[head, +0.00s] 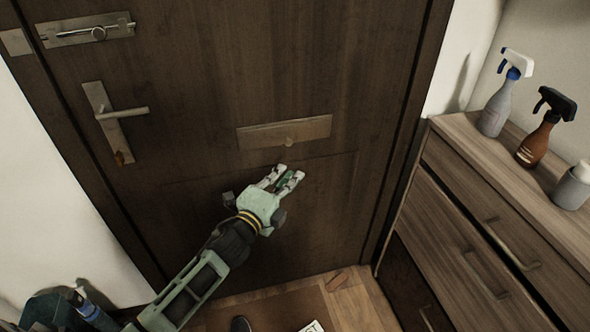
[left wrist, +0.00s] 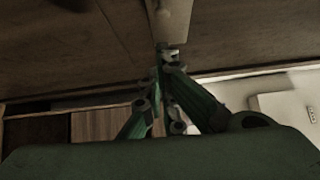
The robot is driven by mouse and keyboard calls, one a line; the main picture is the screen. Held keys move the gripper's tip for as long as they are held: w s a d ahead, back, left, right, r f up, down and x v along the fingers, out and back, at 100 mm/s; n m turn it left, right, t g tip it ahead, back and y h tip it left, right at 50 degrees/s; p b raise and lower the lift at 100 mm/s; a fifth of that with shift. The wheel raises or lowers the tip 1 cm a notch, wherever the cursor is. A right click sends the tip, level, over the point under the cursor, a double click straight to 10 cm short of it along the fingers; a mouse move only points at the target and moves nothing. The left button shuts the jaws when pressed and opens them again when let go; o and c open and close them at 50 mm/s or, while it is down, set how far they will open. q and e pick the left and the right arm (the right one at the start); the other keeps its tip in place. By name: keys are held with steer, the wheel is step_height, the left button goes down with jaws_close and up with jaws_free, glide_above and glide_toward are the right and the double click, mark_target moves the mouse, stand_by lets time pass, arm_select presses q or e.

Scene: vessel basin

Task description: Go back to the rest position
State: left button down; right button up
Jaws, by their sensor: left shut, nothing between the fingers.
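My left gripper (head: 288,179) reaches in from the lower left in the head view. It is shut and empty, in front of the dark wooden door (head: 215,75), just below the metal letter plate (head: 285,132). I cannot tell whether it touches the door. In the left wrist view the green fingers (left wrist: 163,60) come together, with a pale metal piece (left wrist: 168,18) beyond them at the top. My right gripper is in neither view.
The door has a lever handle (head: 122,112) and a bolt (head: 98,33). At right a wooden dresser (head: 465,235) carries a grey spray bottle (head: 495,108), a brown spray bottle (head: 535,143) and a grey container (head: 573,188). A brown mat (head: 275,308) lies on the floor.

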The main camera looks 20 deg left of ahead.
arm_select(q)
steer(key=s, duration=0.4)
steer(key=s+a+f+n+g+y, duration=0.1)
steer(key=s+a+f+n+g, duration=0.15)
steer(key=f, duration=0.85)
steer(key=s+a+f+n+g+y, duration=0.1)
steer(key=s+a+f+n+g, duration=0.15)
steer(key=f, duration=0.85)
steer(key=s+f+n+g+y, duration=0.1)
steer(key=s+f+n+g, duration=0.15)
steer(key=s+f, duration=0.4)
steer(key=s+f+n+g, duration=0.1)
steer(key=s+f+n, duration=0.25)
steer(key=f, duration=0.55)
steer(key=s+d+f+n+g, duration=0.1)
steer(key=s+f, duration=0.5)
steer(key=s, duration=0.6)
steer(key=s+d+f+n+g, duration=0.1)
steer(key=s+f+n+g, duration=0.2)
steer(key=s, duration=0.9)
steer(key=s+d+f+n+g, duration=0.1)
steer(key=s+f+n+g, duration=0.2)
steer(key=s+f, duration=0.7)
steer(key=shift+s+d+g, duration=0.4)
steer(key=shift+s+g, duration=0.25)
steer(key=shift+s, duration=0.6)
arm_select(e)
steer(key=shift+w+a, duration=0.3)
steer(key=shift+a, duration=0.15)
